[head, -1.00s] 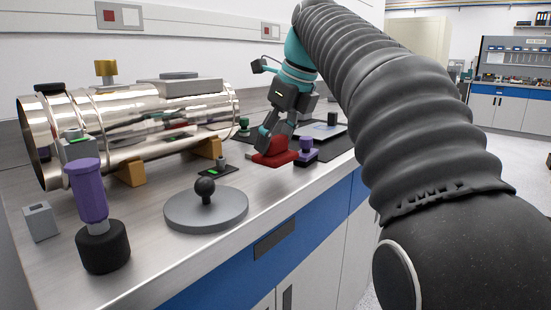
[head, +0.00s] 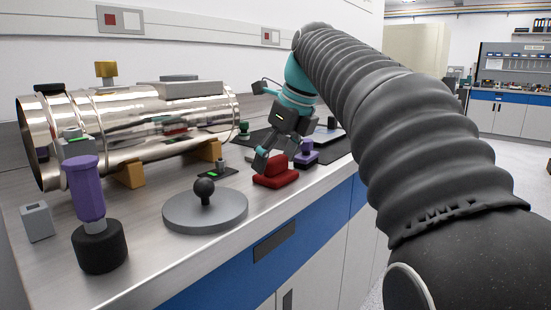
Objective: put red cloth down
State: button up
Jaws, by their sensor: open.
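The red cloth (head: 276,175) lies folded on the steel bench near its front edge, right of the round grey disc. It looks like a flat base with a raised fold on top. My gripper (head: 268,162) is open just above and behind the cloth, with one finger visible close to its left side. The other finger is partly hidden, and I cannot tell whether either finger touches the cloth.
A purple-topped black piece (head: 306,153) stands close right of the cloth. A grey disc with a black knob (head: 206,209) lies to the left. A shiny metal cylinder (head: 140,120) rests behind on orange supports. A purple-handled tool (head: 90,205) stands at front left.

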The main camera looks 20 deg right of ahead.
jog(key=p+v, duration=0.3)
jog(key=v, duration=0.9)
jog(key=shift+r, duration=0.2)
